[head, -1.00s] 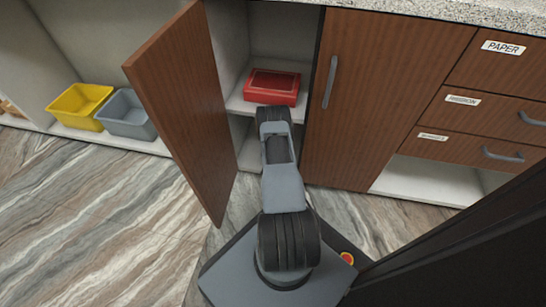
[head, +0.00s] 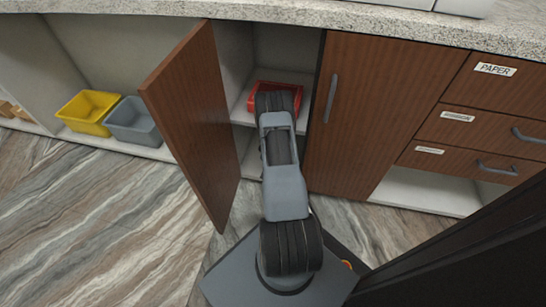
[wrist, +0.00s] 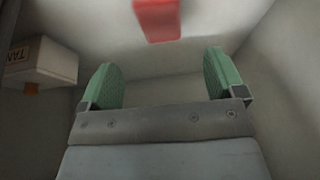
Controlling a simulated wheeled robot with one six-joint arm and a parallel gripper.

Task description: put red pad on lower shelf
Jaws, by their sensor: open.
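A red box-like thing (head: 276,85) sits on the shelf inside the open cabinet, in the head view. My arm hides most of it; only its back and side edges show. In the wrist view a blurred red block (wrist: 157,20) shows at the top middle, beyond my fingers and apart from them. I cannot tell for sure that it is the same thing. My gripper (wrist: 158,64) is open and empty, its two green pads wide apart, inside a pale compartment. In the head view my own arm hides the gripper. The lower shelf is mostly hidden behind my arm.
The open cabinet door (head: 190,125) stands left of my arm. A shut door (head: 365,115) is close on the right. A white box labelled TAN (wrist: 42,62) is left of my fingers. Yellow (head: 88,110) and grey (head: 132,122) bins sit further left.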

